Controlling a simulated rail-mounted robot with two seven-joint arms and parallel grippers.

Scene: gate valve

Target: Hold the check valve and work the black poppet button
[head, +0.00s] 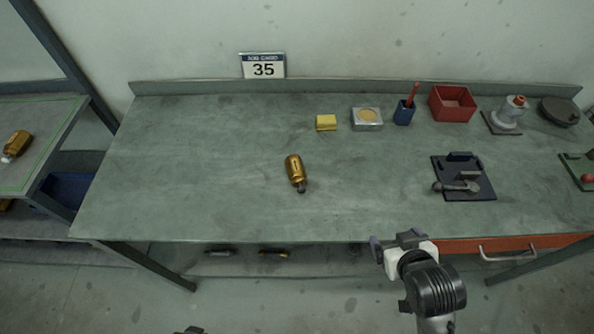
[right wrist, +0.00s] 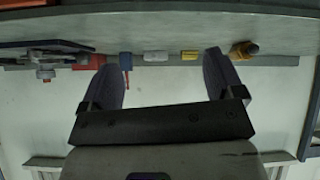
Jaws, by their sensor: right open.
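The brass check valve (head: 294,168) lies on its side near the middle of the green bench. Its dark end, which looks like the black poppet button (head: 301,188), points toward the front edge. In the right wrist view the brass valve (right wrist: 244,50) shows beyond the fingers, right of them. My right gripper (head: 398,241) is open and empty at the bench's front edge, right of the valve and well apart from it. Its two fingers also show in the right wrist view (right wrist: 165,82). A small dark part at the bottom edge of the head view may be my left gripper (head: 190,330); its fingers are hidden.
A yellow block (head: 326,122), metal tin (head: 367,118), blue cup (head: 404,113) and red bin (head: 452,103) stand at the back. A dark lever fixture (head: 463,177) sits right. A similar brass valve (head: 17,144) lies on the left side table. The bench's left half is clear.

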